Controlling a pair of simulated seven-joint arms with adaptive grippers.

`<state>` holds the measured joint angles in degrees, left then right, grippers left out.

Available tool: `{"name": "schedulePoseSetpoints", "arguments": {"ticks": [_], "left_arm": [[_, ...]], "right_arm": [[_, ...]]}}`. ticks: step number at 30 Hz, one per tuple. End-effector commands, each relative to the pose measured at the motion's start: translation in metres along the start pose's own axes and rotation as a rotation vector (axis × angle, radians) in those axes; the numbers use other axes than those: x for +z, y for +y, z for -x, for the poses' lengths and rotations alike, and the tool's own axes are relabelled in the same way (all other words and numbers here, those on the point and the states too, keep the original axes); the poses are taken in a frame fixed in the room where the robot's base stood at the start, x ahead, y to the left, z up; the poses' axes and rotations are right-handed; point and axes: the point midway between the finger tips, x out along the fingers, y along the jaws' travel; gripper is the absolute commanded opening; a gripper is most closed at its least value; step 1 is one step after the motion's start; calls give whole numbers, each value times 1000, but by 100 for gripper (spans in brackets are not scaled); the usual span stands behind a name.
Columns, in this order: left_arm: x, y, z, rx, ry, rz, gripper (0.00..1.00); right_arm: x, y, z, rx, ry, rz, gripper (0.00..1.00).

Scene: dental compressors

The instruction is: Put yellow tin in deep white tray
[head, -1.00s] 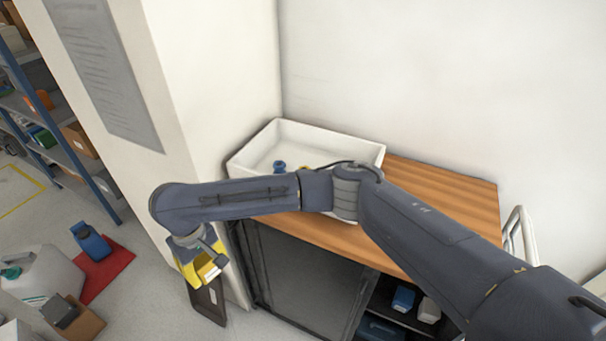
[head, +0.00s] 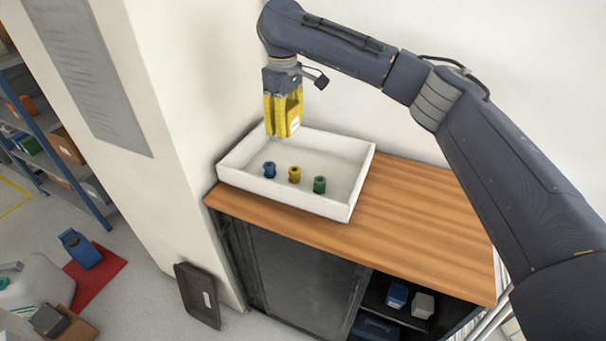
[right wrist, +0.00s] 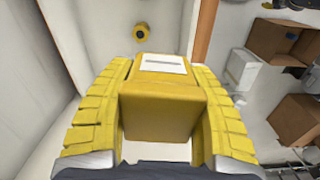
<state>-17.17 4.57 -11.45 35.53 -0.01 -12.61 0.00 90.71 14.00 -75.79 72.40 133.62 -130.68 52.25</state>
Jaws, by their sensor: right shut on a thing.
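My right gripper (head: 283,128) has yellow fingers and is shut on the yellow tin (head: 294,112), a boxy yellow block with a white label. In the right wrist view the tin (right wrist: 160,105) sits between both fingers (right wrist: 158,110). The deep white tray (head: 285,200) stands on the wooden cabinet top. The gripper and tin hang above the tray's back left part in the head view. The tin's height over the tray floor is hard to tell. My left gripper is in no view.
Inside the tray are a blue fitting (head: 269,170), a yellow fitting (head: 295,175) and a green fitting (head: 319,185), in a row. The wooden top (head: 410,220) is clear to the right. A wall pillar (head: 190,130) rises close by the tray's left side.

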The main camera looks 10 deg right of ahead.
Motion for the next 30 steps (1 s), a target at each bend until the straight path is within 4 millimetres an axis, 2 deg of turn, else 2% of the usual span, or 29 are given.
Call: {"name": "schedulePoseSetpoints", "arguments": {"ticks": [1, 6, 9, 13, 18, 22, 26, 30], "left_arm": [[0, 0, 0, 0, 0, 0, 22], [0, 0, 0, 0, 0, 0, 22], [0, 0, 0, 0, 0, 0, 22], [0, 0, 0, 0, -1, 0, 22], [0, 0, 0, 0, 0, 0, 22], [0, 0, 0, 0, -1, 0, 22], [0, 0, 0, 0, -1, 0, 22], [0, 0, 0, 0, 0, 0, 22]], "right_arm": [[10, 19, 0, -4, -1, -1, 13], [41, 73, -3, -5, -1, 31, 13], [60, 101, -6, -4, -1, 47, 13], [80, 128, -8, -2, -1, 64, 13], [97, 148, -9, -2, -1, 79, 13], [102, 154, -18, -3, -2, 85, 13], [103, 154, -41, -6, -2, 85, 13], [103, 154, -72, -6, -2, 84, 13]]}}
